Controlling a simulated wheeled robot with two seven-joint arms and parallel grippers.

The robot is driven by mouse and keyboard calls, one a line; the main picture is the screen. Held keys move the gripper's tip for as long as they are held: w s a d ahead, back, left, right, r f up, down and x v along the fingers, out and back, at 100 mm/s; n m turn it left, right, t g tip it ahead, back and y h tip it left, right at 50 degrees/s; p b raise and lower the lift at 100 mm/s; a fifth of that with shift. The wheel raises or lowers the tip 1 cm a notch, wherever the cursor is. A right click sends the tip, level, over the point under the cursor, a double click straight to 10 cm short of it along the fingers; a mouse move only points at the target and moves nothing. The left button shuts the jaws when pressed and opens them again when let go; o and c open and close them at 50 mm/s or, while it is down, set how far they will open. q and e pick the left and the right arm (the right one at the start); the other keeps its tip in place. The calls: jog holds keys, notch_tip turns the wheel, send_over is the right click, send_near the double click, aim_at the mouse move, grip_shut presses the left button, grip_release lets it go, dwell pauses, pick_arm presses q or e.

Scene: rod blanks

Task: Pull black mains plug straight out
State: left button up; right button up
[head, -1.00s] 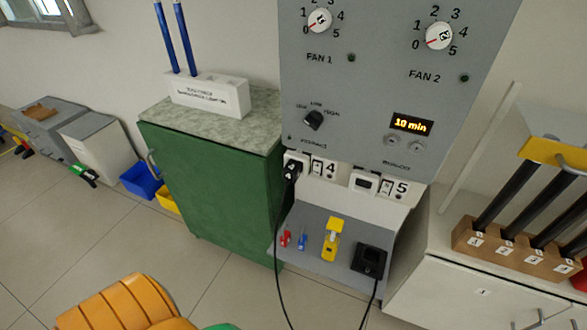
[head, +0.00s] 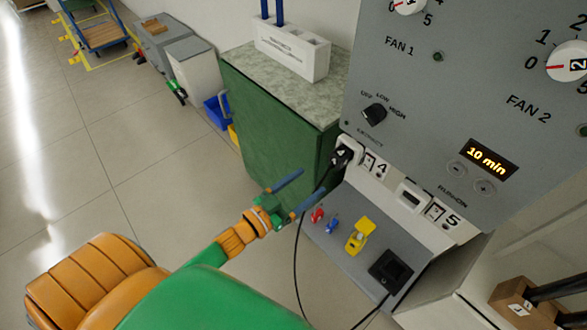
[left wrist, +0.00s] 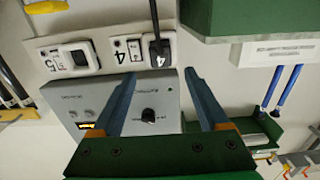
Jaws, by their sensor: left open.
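The black mains plug (head: 341,156), marked 4, sits in the socket (head: 352,143) beside the switch labelled 4 on the grey panel. Its black cable hangs down from it. In the left wrist view the plug (left wrist: 158,52) shows just beyond the fingertips, roughly between them. My left gripper (head: 313,180) is open, with its two blue fingers spread and nothing between them. It is below and to the left of the plug, apart from it. My right gripper is not in view.
The green cabinet (head: 262,125) stands close on the left of the panel. Below the socket are red and blue pieces, a yellow switch (head: 360,235) and a black inlet (head: 390,270) on the sloped shelf. Socket 5 (head: 412,197) is to the right.

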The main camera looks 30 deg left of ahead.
aim_at(333, 163)
pick_arm(q)
jog(key=b+x, duration=0.4)
jog(key=x, duration=0.6)
jog(key=shift+w+f, duration=0.1)
jog(key=shift+w, duration=0.15)
jog(key=shift+w+d, duration=0.25)
jog(key=shift+w, duration=0.25)
grip_shut()
jog(key=shift+s, duration=0.1)
